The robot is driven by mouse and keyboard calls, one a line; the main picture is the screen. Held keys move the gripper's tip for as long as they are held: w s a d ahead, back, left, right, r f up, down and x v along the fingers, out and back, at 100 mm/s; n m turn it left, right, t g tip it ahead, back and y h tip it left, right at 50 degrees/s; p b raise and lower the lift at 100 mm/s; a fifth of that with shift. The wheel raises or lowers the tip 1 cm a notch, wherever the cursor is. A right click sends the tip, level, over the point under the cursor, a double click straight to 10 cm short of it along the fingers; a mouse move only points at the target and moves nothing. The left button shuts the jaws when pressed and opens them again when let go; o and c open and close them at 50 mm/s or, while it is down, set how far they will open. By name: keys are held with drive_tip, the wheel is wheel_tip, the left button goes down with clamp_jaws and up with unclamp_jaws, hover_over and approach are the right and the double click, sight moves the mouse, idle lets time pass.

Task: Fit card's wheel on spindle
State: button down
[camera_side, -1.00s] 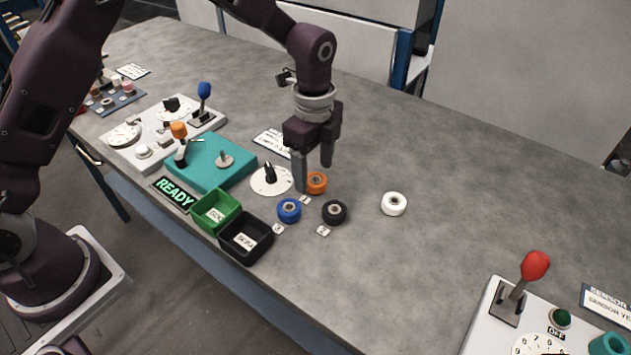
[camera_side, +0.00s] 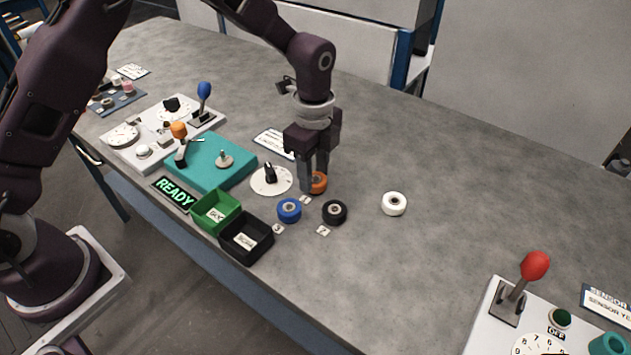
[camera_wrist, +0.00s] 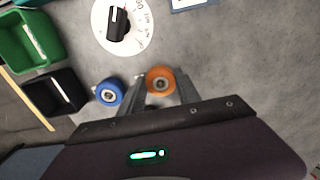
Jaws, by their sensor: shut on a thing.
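My gripper (camera_side: 312,188) points down at the table, shut on the orange wheel (camera_side: 319,182). In the wrist view the orange wheel (camera_wrist: 160,80) shows between the two fingertips; it appears to rest on the table. The spindle (camera_side: 224,160) is a short upright pin on a round base on the teal block (camera_side: 190,172), left of my gripper, with no wheel on it. A white printed card (camera_side: 273,141) lies behind my gripper, partly hidden; its text is too small to read. A blue wheel (camera_side: 289,210), a black wheel (camera_side: 334,212) and a white wheel (camera_side: 394,203) lie nearby.
A dial with a black knob (camera_side: 271,179) sits between the teal block and my gripper. A green bin (camera_side: 216,211) and a black bin (camera_side: 246,238) stand at the front edge. An orange-topped lever (camera_side: 180,145) rises on the teal block.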

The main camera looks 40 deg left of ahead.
drive_tip(key=shift+r, duration=2.3)
drive_tip(key=s+a+r+n, duration=0.3)
drive_tip(key=s+a+r, duration=0.15)
drive_tip(key=a, duration=0.45)
drive_tip(key=s+a+r+n, duration=0.3)
drive_tip(key=a+r, duration=0.2)
drive_tip(key=a, duration=0.4)
drive_tip(key=shift+s+f, duration=0.1)
drive_tip(key=shift+f, duration=3.5)
drive_tip(key=shift+f, duration=0.1)
drive_tip(key=shift+f, duration=1)
drive_tip(key=shift+f, duration=0.3)
